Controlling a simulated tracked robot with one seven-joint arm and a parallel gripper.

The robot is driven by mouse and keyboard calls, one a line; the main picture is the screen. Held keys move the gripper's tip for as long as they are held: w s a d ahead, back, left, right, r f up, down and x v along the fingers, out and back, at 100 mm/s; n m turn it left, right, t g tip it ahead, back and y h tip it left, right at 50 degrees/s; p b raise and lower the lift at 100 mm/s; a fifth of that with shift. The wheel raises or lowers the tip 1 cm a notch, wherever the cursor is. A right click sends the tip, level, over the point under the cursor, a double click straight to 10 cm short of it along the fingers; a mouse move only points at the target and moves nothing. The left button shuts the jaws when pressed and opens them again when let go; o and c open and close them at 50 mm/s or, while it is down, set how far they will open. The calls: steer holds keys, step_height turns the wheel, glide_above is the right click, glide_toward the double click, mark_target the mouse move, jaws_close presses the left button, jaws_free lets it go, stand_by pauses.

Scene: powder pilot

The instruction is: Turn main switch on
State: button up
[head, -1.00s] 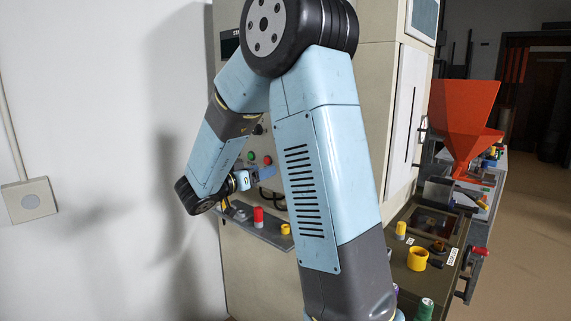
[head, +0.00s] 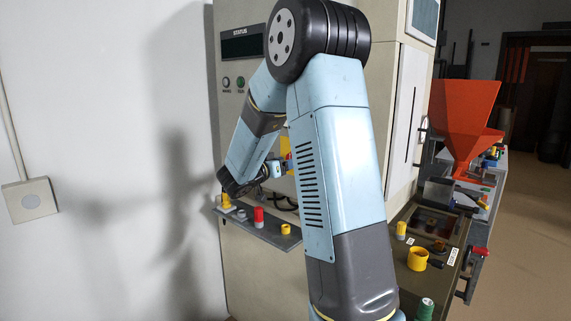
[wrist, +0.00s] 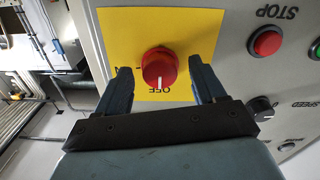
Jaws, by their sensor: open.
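The main switch (wrist: 159,68) is a red round knob with a white mark, on a yellow plate (wrist: 120,32) on the cabinet. In the wrist view its mark points at the label "OFF". My gripper (wrist: 159,82) is open, with one blue finger on each side of the knob. I cannot tell whether the fingers touch it. In the head view my arm hides most of the switch and only a little red and yellow shows beside my gripper (head: 280,167).
A red STOP button (wrist: 266,42), a green button (wrist: 315,48) and a black speed knob (wrist: 262,107) sit right of the plate. Below my arm, a shelf (head: 262,231) holds several small coloured parts. An orange hopper (head: 465,115) stands at the right.

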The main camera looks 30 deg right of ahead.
steer(key=shift+c, duration=0.3)
steer(key=c, duration=1)
steer(key=shift+m, duration=0.4)
steer(key=shift+w+m, duration=0.15)
steer(key=shift+m, duration=7.35)
